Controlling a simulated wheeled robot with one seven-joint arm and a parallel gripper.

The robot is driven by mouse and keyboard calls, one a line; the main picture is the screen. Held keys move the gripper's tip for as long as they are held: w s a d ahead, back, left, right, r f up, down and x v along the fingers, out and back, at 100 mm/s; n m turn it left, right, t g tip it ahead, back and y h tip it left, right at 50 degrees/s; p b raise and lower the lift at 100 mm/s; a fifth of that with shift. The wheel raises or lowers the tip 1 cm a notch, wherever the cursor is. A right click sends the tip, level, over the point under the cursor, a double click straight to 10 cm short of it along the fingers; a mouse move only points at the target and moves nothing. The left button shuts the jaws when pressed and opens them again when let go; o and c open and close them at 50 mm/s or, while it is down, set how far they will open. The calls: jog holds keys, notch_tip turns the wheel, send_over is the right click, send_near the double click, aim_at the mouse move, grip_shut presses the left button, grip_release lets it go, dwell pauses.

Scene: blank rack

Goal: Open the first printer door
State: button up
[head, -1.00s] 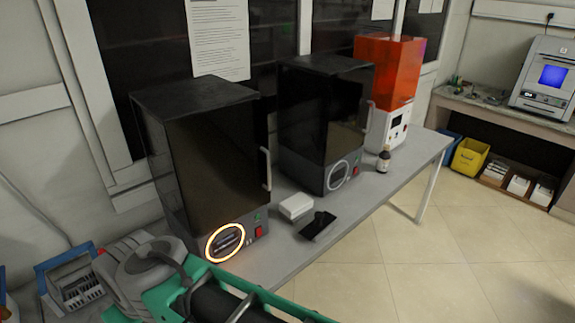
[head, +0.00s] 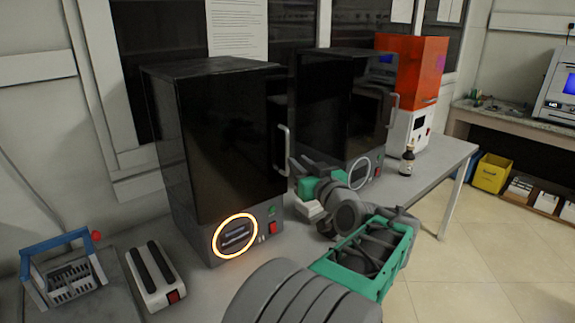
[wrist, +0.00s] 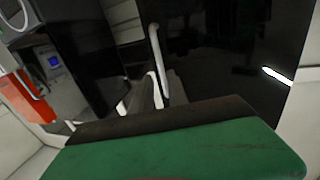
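The first printer (head: 215,150) is a black cabinet with a lit orange ring (head: 235,236) on its grey base. Its dark door is closed, with a pale vertical handle (head: 283,150) on the right edge. My gripper (head: 304,163), green and grey, is just right of the handle's lower part. In the wrist view the handle (wrist: 156,50) runs down toward the space between the two grey fingers (wrist: 157,92), which look apart. My gripper looks open. Whether a finger touches the handle cannot be told, and the green housing hides the lower part of that view.
A second black printer (head: 335,105) stands close behind my gripper, and an orange-topped machine (head: 412,75) is farther right. A small bottle (head: 407,160) stands near it. A white box (head: 308,207) lies under my gripper. A grey device (head: 154,273) and blue rack (head: 65,270) are at left.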

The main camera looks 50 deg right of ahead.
aim_at(288, 154)
jog(key=p+x, duration=0.1)
jog(key=x, duration=0.6)
jog(key=shift+w+d, duration=0.1)
jog(key=shift+w, duration=0.2)
jog(key=shift+c, duration=0.3)
grip_shut()
dwell(0.6)
